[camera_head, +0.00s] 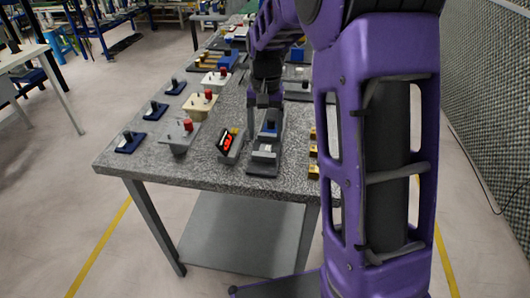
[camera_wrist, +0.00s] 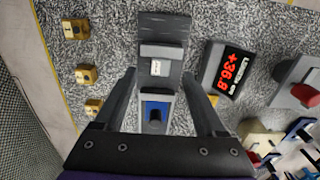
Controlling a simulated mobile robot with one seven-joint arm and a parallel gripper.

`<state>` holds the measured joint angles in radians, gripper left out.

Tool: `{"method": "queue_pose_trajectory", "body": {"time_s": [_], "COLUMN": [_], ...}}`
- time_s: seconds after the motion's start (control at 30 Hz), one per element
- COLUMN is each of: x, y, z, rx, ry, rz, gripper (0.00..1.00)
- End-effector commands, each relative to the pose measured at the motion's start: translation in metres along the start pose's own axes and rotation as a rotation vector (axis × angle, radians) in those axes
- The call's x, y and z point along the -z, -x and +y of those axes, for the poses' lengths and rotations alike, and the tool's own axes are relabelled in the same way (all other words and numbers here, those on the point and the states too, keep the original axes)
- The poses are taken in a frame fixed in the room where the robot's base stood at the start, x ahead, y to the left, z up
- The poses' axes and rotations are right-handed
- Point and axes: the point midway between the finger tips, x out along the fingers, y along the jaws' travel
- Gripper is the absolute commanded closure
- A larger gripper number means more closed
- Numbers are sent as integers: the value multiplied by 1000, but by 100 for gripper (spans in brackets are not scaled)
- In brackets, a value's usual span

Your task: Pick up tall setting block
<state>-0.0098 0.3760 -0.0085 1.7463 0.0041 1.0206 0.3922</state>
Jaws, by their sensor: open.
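A grey block with a small white label (camera_wrist: 156,67), which looks like the tall setting block, stands on a dark grey plate (camera_wrist: 164,24) in the wrist view. In the head view the grey block (camera_head: 265,147) is at the table's front edge side, below my gripper (camera_head: 265,125). In the wrist view my gripper (camera_wrist: 159,80) is open, with one finger to each side of the block's near end. Nothing is held. A blue piece with a black knob (camera_wrist: 155,113) lies between the fingers, nearer the palm. How high the fingertips are above the block I cannot tell.
A readout with red digits (camera_wrist: 229,71) stands close to the right of the block; it also shows in the head view (camera_head: 227,142). Small gold blocks (camera_wrist: 76,29) are in a row at left. Red-knobbed fixtures (camera_head: 187,127) and blue pieces fill the table's left side.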

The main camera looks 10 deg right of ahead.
Motion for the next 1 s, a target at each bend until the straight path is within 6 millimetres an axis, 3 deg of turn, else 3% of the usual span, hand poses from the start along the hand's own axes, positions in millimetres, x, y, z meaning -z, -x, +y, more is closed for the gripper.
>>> {"method": "queue_pose_trajectory", "body": {"time_s": [0.17, 0.47, 0.7, 0.77, 1.0], "x": [1, 6, 6, 6, 6], "y": [-10, -51, -54, -54, -54], "z": [0, -1, -2, -2, -2], "rx": [0, 0, 1, 1, 1], "ry": [0, -1, 0, 0, 0], "rz": [0, 0, 1, 1, 1], "gripper": [28, 28, 28, 35, 78]}}
